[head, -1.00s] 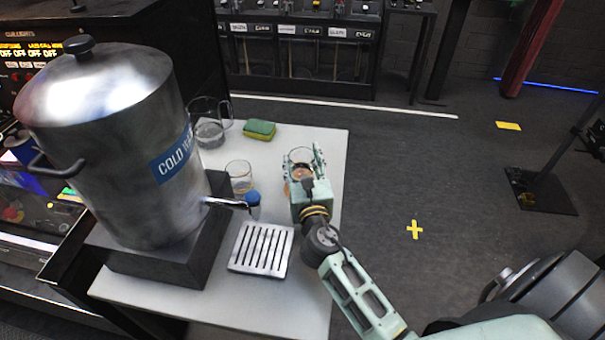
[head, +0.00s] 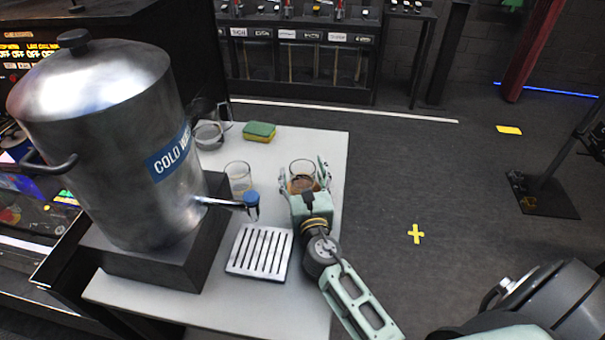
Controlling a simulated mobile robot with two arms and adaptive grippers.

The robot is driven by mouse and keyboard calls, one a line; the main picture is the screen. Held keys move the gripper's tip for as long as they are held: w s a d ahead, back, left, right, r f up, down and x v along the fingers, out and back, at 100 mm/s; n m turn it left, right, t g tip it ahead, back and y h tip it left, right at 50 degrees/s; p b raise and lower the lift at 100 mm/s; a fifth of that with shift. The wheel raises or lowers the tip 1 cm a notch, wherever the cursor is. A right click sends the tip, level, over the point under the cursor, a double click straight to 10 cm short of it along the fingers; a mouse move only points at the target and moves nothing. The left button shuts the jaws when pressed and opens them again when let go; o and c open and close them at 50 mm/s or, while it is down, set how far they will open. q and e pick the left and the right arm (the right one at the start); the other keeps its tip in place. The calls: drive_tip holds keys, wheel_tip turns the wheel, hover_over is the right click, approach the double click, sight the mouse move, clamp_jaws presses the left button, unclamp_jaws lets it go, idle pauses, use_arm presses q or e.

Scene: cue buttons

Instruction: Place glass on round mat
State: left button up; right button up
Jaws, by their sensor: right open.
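A clear glass (head: 302,167) stands upright near the right edge of the white table. A brown round patch shows at its base; I cannot tell whether it is the round mat under it or something in the glass. My right gripper (head: 304,179) is open, with one finger on each side of this glass; its palm hides the near part of the base. A second clear glass (head: 238,177) stands to the left, behind the tap. My left gripper is not in view.
A large steel water urn (head: 100,140) with a blue-handled tap (head: 250,200) stands on the left. A slotted drip tray (head: 259,251) lies in front of the tap. A glass jug (head: 209,134) and a green-yellow sponge (head: 259,131) are at the back of the table (head: 300,140).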

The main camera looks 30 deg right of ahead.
drive_tip(key=shift+s+r, duration=0.1)
drive_tip(key=shift+r, duration=0.05)
drive_tip(key=b+v, duration=0.1)
drive_tip(key=v, duration=0.9)
drive_tip(key=shift+s+a+b, duration=0.15)
drive_tip(key=shift+s+b, duration=0.15)
drive_tip(key=shift+b, duration=0.1)
drive_tip(key=shift+s+a, duration=0.2)
drive_tip(key=shift+s, duration=0.35)
